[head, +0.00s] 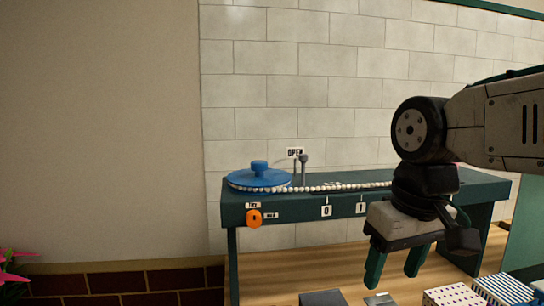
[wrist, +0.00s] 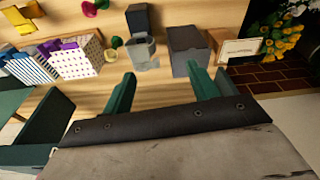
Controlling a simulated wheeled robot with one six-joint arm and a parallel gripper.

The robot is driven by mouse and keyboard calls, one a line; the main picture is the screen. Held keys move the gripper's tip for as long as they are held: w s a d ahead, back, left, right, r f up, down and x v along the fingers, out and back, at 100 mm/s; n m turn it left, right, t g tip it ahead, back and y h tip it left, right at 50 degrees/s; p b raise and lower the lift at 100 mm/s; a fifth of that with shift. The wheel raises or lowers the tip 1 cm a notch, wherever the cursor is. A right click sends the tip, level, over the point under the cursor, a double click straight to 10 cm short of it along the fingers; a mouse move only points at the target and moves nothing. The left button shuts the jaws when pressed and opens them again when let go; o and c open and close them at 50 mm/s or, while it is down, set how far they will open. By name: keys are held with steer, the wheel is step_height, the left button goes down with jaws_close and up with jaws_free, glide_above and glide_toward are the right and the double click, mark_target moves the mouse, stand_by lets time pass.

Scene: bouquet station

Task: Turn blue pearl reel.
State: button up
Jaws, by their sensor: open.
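The blue pearl reel (head: 262,181) is a flat blue disc with a round knob (head: 259,167) on top. It sits at the left end of the dark green bench in the head view. A string of white pearls (head: 340,187) runs from its rim to the right along the bench. My gripper (head: 393,273) hangs to the right of the reel and in front of the bench, fingers pointing down, apart from the reel. Its green fingers also show in the wrist view (wrist: 162,84), spread apart with nothing between them. The reel is not in the wrist view.
A grey post (head: 304,168) stands beside the reel by an "OPEN" sign (head: 295,152). An orange knob (head: 254,218) is on the bench front (head: 290,212). Below, a wooden surface holds patterned boxes (wrist: 78,58), a grey box (wrist: 188,48) and a clear container (wrist: 142,52).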

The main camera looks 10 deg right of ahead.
steer(key=w+a+r+n+t+y, duration=0.1)
steer(key=w+a+r, duration=0.2)
steer(key=w+r, duration=0.4)
steer(key=w+a+r+n, duration=0.2)
steer(key=w+a+r, duration=0.25)
steer(key=w, duration=0.45)
steer(key=n, duration=0.2)
glide_toward(260, 162)
step_height(260, 162, down, 2)
steer(key=shift+t+y, duration=0.5)
steer(key=x, duration=0.6)
steer(key=shift+w+d+f, duration=0.1)
steer(key=shift+f, duration=0.35)
jaws_close()
